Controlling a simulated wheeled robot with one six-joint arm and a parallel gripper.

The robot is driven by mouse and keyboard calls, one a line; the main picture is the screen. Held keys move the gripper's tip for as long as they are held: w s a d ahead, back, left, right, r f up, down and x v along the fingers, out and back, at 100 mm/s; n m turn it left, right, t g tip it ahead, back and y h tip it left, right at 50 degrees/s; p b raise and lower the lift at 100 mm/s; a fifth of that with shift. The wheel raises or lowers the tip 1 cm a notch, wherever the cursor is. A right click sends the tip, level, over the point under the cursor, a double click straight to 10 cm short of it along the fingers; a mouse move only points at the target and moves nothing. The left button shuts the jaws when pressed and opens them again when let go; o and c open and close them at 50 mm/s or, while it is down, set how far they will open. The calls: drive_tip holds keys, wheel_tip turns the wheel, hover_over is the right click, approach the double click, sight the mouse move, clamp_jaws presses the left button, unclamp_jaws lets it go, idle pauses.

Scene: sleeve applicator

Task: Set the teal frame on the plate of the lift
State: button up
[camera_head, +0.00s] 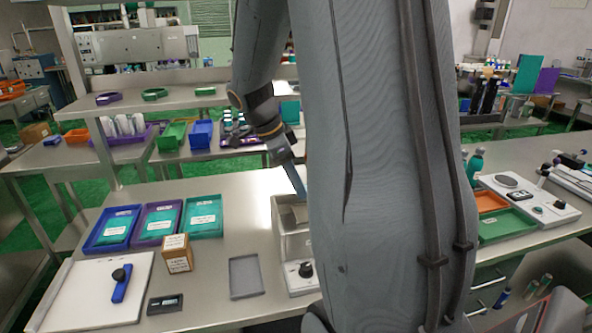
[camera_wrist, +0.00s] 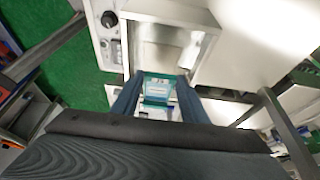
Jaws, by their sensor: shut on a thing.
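My gripper (camera_wrist: 158,80) is shut on the teal frame (camera_wrist: 157,98), which shows as a small teal piece between the two dark fingers in the wrist view. In the head view my gripper (camera_head: 298,187) points down just above an open-topped metal box with a black knob (camera_head: 290,247), which looks like the lift. The box also shows ahead of the fingers in the wrist view (camera_wrist: 172,14). My arm hides the right part of the box and the teal frame in the head view. I cannot make out the lift's plate clearly.
Left of the box are an empty grey tray (camera_head: 245,276), a small cardboard box (camera_head: 177,253), a blue tray (camera_head: 113,229) and a white board (camera_head: 85,290). A shelf (camera_head: 170,99) stands behind. An orange tray (camera_head: 490,201) and a green tray (camera_head: 505,226) lie right of my arm.

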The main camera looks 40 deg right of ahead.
sight(302, 213)
drive_tip(key=shift+b+x, duration=0.6)
drive_tip(key=shift+x, duration=0.5)
drive_tip(key=shift+w+a+f+b, duration=0.1)
drive_tip(key=shift+a+f+b, duration=0.1)
drive_tip(key=shift+f+b, duration=1.2)
drive_tip(key=shift+f+b, duration=0.35)
drive_tip(key=shift+f, duration=0.9)
drive_tip(key=o, duration=1.1)
drive_tip(key=shift+b+v, duration=0.8)
drive_tip(key=shift+v, duration=3.15)
